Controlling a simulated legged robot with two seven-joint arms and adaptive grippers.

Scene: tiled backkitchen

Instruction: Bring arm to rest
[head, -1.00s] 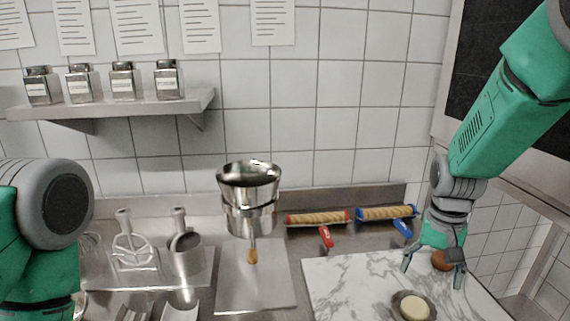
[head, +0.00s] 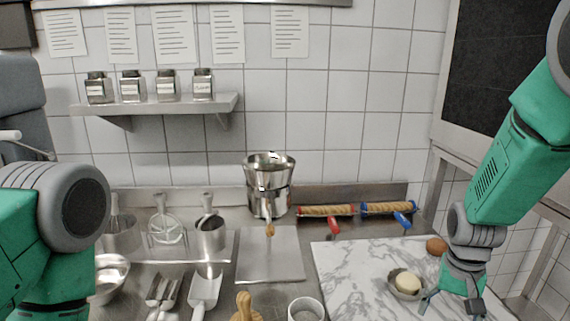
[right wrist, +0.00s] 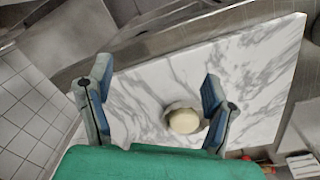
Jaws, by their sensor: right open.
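My right gripper (head: 452,305) is open and empty above the right part of the marble board (head: 345,262). In the right wrist view its two fingers (right wrist: 158,95) stand wide apart with nothing between the tips. A small metal bowl with a pale round piece (head: 407,283) sits on the board, left of the right gripper; the pale piece also shows in the right wrist view (right wrist: 184,121). A brown round item (head: 437,246) lies at the board's far right corner, behind the gripper. My left arm shows at the left edge, but its gripper is out of view.
Two rolling-pin-like rolls with red (head: 326,211) and blue (head: 388,208) ends lie along the back wall. A stacked steel pot (head: 269,180) stands behind a steel plate (head: 270,262). Scoops (head: 204,290), a white cup (head: 306,309) and whisks fill the left counter. A jar shelf (head: 155,104) hangs above.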

